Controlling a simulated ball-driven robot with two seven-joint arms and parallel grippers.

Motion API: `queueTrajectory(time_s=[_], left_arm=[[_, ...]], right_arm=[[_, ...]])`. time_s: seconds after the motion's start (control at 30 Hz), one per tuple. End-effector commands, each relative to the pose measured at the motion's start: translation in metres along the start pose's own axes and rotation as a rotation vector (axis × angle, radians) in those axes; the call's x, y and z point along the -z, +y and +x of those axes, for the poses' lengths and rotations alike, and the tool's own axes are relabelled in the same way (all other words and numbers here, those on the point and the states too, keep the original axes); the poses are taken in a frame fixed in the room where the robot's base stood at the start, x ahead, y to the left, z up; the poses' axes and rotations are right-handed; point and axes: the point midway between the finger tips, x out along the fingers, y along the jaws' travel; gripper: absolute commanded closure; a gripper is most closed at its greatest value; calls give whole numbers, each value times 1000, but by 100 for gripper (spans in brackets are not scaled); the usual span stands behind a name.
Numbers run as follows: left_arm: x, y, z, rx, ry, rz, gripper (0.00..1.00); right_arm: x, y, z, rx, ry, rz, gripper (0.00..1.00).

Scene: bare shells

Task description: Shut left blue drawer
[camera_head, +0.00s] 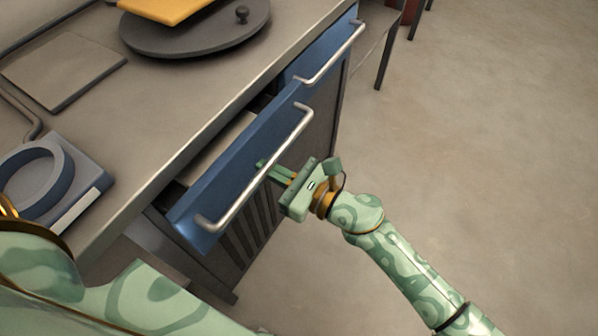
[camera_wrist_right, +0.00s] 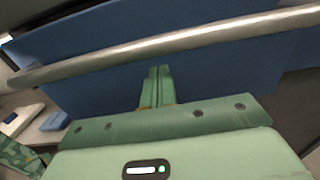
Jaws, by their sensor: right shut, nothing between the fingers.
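The left blue drawer (camera_head: 225,185) stands partly pulled out from under the counter, with a gap showing behind its front panel. Its long silver bar handle (camera_head: 262,172) runs along the front. My right gripper (camera_head: 264,167) is shut and empty, its fingertips at the drawer front by the middle of the handle. In the right wrist view the shut fingers (camera_wrist_right: 159,72) point at the blue panel (camera_wrist_right: 200,65), just below the handle bar (camera_wrist_right: 170,45). I cannot tell whether they touch the panel. My left gripper is not in view.
A second blue drawer (camera_head: 318,48) with its own handle sits farther along the counter (camera_head: 150,110). On the counter are a dark round plate (camera_head: 195,38) with a yellow object, a flat grey panel (camera_head: 65,70) and a ring-shaped item (camera_head: 38,180). The floor at right is clear.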

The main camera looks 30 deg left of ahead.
Motion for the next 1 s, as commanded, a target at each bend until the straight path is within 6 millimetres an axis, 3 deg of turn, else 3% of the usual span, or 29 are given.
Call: queueTrajectory(time_s=[0.2,0.4,1.0], left_arm=[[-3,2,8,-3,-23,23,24],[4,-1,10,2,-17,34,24],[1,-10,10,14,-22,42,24]], right_arm=[[3,2,35,-1,0,3,100],[1,2,51,0,0,2,100],[-2,1,55,2,-4,-4,100]])
